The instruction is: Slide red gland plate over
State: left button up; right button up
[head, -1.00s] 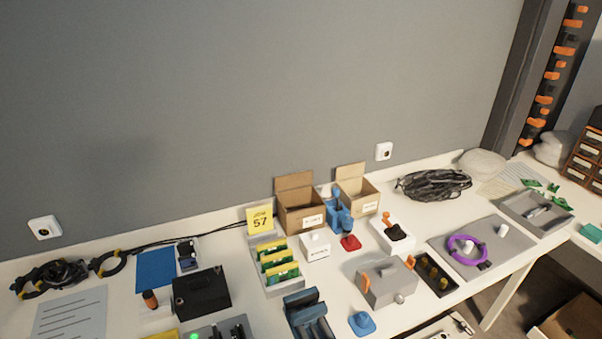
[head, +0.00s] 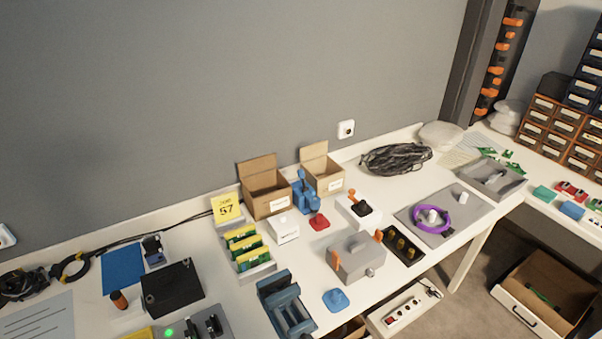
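A small red plate (head: 319,222) with a raised knob lies flat on the white table, in front of the cartons. It looks like the red gland plate. A similar blue plate (head: 336,299) lies near the table's front edge. A grey box (head: 357,258) with orange latches stands between and to the right of them. A blue clamp-like tool (head: 306,192) stands just behind the red plate. Neither of my grippers is in the head view.
Two open cartons (head: 267,196) (head: 322,173) stand against the wall. A white block (head: 284,228) sits left of the red plate, and a white base with a black-and-orange lever (head: 360,209) sits right. A blue vise-like fixture (head: 286,304) stands at the front. Bare table surrounds the blue plate.

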aim_at(319, 223)
jog(key=i+l, duration=0.15)
jog(key=l, duration=0.2)
jog(key=i+l, duration=0.1)
jog(key=l, duration=0.2)
jog(key=i+l, duration=0.15)
jog(key=l, duration=0.2)
jog(key=i+l, duration=0.1)
jog(key=l, duration=0.25)
jog(key=i+l, duration=0.15)
jog(key=l, duration=0.15)
jog(key=u, duration=1.5)
